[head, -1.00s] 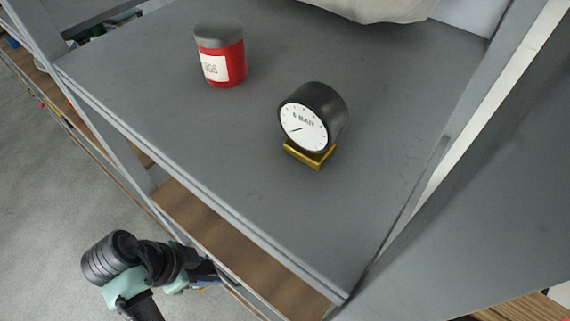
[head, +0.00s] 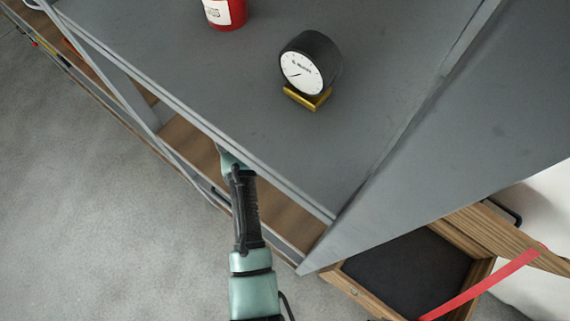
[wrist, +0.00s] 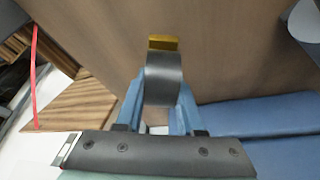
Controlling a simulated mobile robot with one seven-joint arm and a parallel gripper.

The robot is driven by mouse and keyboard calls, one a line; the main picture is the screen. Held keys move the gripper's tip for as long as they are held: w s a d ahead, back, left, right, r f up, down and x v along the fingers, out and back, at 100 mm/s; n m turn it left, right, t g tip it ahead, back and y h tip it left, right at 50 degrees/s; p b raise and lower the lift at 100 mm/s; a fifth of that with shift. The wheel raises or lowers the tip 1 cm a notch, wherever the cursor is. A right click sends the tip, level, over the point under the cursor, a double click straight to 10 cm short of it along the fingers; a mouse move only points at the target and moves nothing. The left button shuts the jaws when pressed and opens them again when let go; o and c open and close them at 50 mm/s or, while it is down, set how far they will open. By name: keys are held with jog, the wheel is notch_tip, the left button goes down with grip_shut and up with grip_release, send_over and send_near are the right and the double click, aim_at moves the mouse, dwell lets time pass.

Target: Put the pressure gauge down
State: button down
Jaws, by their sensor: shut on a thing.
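In the wrist view my gripper (wrist: 160,98) is shut on a pressure gauge (wrist: 163,76). Its dark round body sits between the blue fingers, and its brass base (wrist: 163,43) points away from the gripper, toward the top of the picture. The gauge's dial is turned out of sight. Behind it is a brown wooden shelf (wrist: 105,50); I cannot tell whether the base touches it. In the head view my arm reaches under the grey top shelf (head: 190,75), which hides my gripper and the held gauge. A second black gauge with a brass base (head: 311,68) stands on that grey shelf.
A red can (head: 226,12) stands on the grey shelf near the top edge. Blue folded-looking material (wrist: 265,125) lies right of my gripper, and a grey rounded thing (wrist: 306,22) is at upper right. A wooden box with dark inside (head: 410,265) is at lower right.

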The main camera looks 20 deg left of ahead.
jog(key=shift+f, duration=1.6)
jog(key=shift+f, duration=0.1)
jog(key=c, duration=0.5)
grip_release()
jog(key=shift+r+p, duration=0.2)
jog(key=shift+p, duration=0.15)
jog(key=v, duration=0.7)
jog(key=shift+s+a+r+b, duration=0.1)
jog(key=shift+b, duration=0.3)
